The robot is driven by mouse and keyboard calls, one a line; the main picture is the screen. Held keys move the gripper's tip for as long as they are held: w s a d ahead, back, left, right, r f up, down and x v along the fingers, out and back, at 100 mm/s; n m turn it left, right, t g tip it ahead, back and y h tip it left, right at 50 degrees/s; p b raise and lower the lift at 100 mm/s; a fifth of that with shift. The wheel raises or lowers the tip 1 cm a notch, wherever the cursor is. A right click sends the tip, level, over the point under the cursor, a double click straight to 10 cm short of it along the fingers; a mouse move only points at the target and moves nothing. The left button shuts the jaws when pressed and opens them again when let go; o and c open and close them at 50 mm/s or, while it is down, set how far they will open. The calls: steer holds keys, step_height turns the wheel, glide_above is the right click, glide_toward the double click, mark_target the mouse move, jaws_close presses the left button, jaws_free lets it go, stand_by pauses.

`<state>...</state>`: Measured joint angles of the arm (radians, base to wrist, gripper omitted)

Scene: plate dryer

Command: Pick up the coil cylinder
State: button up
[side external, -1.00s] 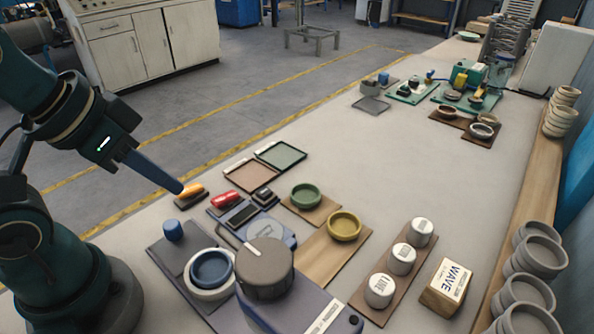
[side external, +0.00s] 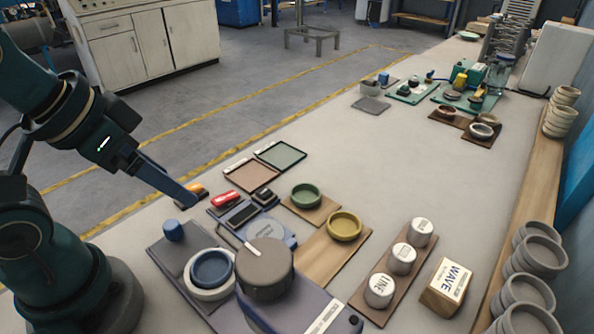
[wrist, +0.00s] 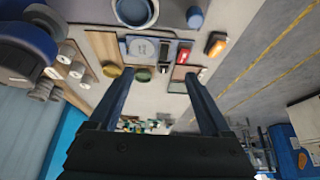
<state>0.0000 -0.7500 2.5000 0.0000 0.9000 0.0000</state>
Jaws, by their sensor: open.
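Three white cylinders stand upright in a row on a brown board (side external: 378,299) at the right front of the table. The nearest cylinder (side external: 379,291) reads LINE. The labels on the middle cylinder (side external: 402,259) and the far cylinder (side external: 420,232) are too small to read, so I cannot tell which is the coil cylinder. White cylinders also show at the left of the wrist view (wrist: 68,47). My gripper (side external: 194,200) is open and empty, pointing down over the table's left edge, well left of the cylinders. Its two fingers (wrist: 158,75) are spread in the wrist view.
A WAVE block (side external: 447,288) sits right of the cylinder board. A dark round-topped device (side external: 265,268), a blue ring (side external: 212,268), a yellow bowl (side external: 344,225) and a green bowl (side external: 306,195) lie between my gripper and the cylinders. Stacked bowls (side external: 526,300) line the right edge.

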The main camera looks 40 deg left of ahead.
steer(key=w+d+r+m+t, duration=0.1)
steer(key=w+r+m, duration=0.1)
steer(key=w+r, duration=0.3)
steer(key=m+g+h, duration=0.2)
steer(key=m+h, duration=0.2)
steer(key=m, duration=0.4)
glide_above(402, 252)
steer(key=a, duration=0.6)
step_height(402, 252, down, 6)
steer(key=d+f, duration=0.1)
steer(key=f, duration=0.1)
steer(key=s+d+f+g, duration=0.1)
steer(key=d+f, duration=0.1)
steer(key=f, duration=0.1)
steer(key=d+f+g, duration=0.1)
steer(key=f, duration=0.2)
steer(key=shift+s+d+f+m, duration=0.15)
steer(key=shift+d+f+m, duration=0.1)
steer(key=shift+m, duration=0.05)
steer(key=shift+x, duration=2.2)
steer(key=shift+a, duration=0.1)
